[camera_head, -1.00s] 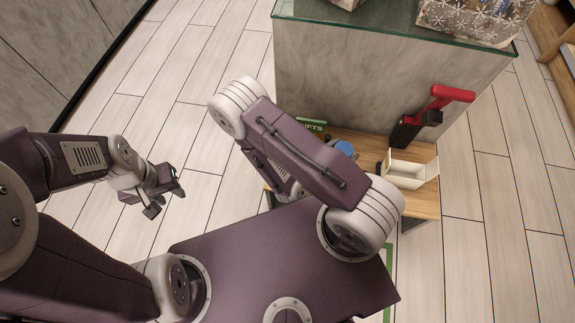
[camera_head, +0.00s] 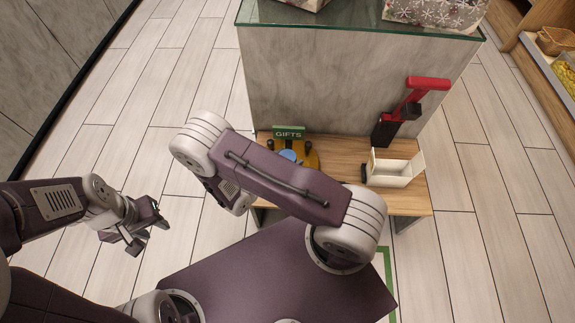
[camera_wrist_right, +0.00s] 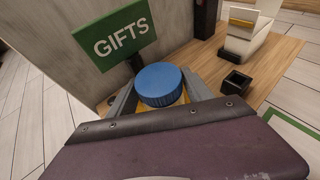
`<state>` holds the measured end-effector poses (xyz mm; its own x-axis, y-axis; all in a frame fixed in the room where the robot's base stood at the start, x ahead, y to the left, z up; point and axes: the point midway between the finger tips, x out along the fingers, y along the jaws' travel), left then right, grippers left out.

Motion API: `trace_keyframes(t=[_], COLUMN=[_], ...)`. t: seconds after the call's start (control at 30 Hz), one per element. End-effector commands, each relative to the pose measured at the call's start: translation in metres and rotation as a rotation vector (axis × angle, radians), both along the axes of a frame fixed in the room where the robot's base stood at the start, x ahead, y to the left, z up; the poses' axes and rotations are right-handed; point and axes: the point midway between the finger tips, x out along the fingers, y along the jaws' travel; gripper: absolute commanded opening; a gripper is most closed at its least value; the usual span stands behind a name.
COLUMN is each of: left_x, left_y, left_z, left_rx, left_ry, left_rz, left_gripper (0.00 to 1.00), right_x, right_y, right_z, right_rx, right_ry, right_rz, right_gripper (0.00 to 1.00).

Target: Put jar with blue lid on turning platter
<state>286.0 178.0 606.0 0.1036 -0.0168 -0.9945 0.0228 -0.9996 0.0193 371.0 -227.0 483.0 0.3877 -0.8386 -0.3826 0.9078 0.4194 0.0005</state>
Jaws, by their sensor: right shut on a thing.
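The jar with the blue lid (camera_head: 288,155) is at the left end of the wooden bench, partly hidden by my right arm. A yellow piece (camera_head: 311,158), seemingly the turning platter, shows around it below the sign. In the right wrist view the blue lid (camera_wrist_right: 160,82) sits between the two grey fingers of my right gripper (camera_wrist_right: 160,92), which is shut on the jar. Yellow shows beside and under the jar there; I cannot tell whether the jar touches it. My left gripper (camera_head: 150,232) is open and empty, off to the left over the floor.
A green GIFTS sign (camera_head: 289,132) stands right behind the jar. A grey counter (camera_head: 340,85) closes off the back.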

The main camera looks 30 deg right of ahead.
Motion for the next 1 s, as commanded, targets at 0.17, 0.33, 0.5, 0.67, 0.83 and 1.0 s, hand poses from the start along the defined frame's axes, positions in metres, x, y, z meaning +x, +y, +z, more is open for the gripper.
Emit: trace_keyframes(t=[0.17,0.33,0.5,0.67,0.83,1.0], left_x=[0.000,0.000,0.000,0.000,0.000,0.000], left_y=[0.000,0.000,0.000,0.000,0.000,0.000], left_z=[-0.024,-0.021,-0.024,-0.023,-0.023,-0.018], left_rx=[0.000,0.000,0.000,0.000,0.000,0.000], left_ry=[0.000,0.000,0.000,0.000,0.000,0.000], left_rz=[0.000,0.000,0.000,0.000,0.000,0.000], left_gripper=[0.36,0.36,0.36,0.36,0.36,0.36], right_x=[0.000,0.000,0.000,0.000,0.000,-0.001], right_y=[0.000,0.000,0.000,0.000,0.000,0.002], right_z=[-0.037,-0.036,-0.039,-0.039,-0.039,-0.033], right_rx=[-0.001,-0.001,-0.001,0.000,0.000,0.000], right_ry=[0.000,0.000,0.000,0.000,0.000,-0.001], right_rz=[0.000,0.000,0.000,0.000,0.000,0.002], right_gripper=[0.00,0.00,0.00,0.80,0.80,0.80])
